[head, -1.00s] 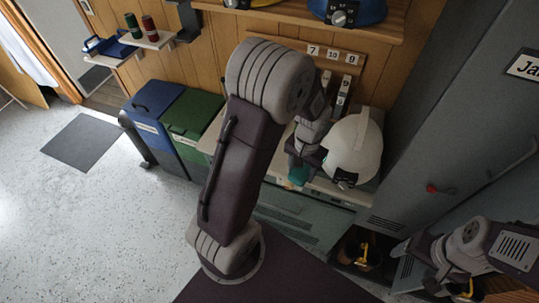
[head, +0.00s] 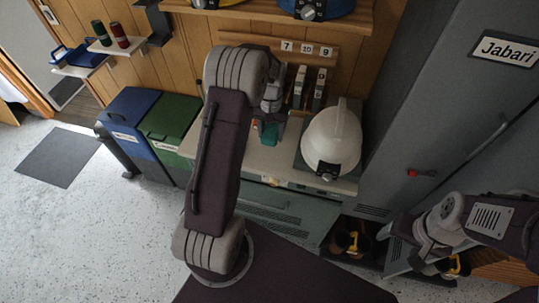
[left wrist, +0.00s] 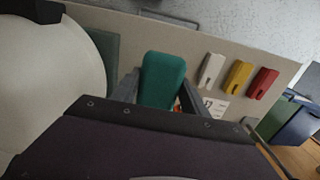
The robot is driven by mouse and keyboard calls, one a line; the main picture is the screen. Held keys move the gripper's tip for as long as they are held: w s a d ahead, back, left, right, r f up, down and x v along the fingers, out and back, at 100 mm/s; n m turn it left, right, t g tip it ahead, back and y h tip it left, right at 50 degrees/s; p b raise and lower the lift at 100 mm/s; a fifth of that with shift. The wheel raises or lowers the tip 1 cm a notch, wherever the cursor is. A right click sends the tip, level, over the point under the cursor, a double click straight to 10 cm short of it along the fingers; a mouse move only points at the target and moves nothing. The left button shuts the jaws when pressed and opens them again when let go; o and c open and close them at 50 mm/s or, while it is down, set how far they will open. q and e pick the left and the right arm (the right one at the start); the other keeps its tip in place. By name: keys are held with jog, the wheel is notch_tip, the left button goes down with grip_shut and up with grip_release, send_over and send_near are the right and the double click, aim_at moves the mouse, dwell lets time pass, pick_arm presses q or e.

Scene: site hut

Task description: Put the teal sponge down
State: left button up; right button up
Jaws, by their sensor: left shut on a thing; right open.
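The teal sponge (head: 269,134) is in the jaws of my left gripper (head: 266,117), over the pale bench top (head: 237,158) and left of the white helmet (head: 332,138). In the left wrist view the sponge (left wrist: 162,78) sits between the two dark fingers, its far end sticking out. I cannot tell whether its underside touches the bench. My left forearm hides part of the bench in the head view. My right gripper (head: 428,264) is open and low at the right, by the grey lockers, away from the sponge.
The helmet stands on a dark mat (left wrist: 112,58). White (left wrist: 211,70), yellow (left wrist: 237,75) and red (left wrist: 262,83) pieces lie in a row on the bench. Numbered tags (head: 306,48) hang on the back wall. Blue (head: 138,112) and green (head: 171,120) bins stand left of the bench.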

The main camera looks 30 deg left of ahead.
pick_arm(q)
jog(key=shift+s+a+f, duration=0.1)
jog(key=shift+s+a, duration=0.05)
jog(key=shift+a, duration=0.1)
jog(key=shift+f, duration=0.15)
send_over(269, 156)
notch_tip(269, 156, down, 5)
jog(key=shift+r+p, duration=0.1)
jog(key=shift+p, duration=0.35)
jog(key=shift+w+f, duration=0.2)
jog(key=shift+f, duration=0.3)
notch_tip(269, 156, down, 4)
jog(key=shift+s+r+p, duration=0.15)
jog(key=shift+r+p, duration=0.05)
jog(key=shift+p, duration=0.15)
jog(key=shift+f, duration=0.15)
jog(key=shift+f+b, duration=0.25)
jog(key=shift+b, duration=0.05)
jog(key=shift+f, duration=0.1)
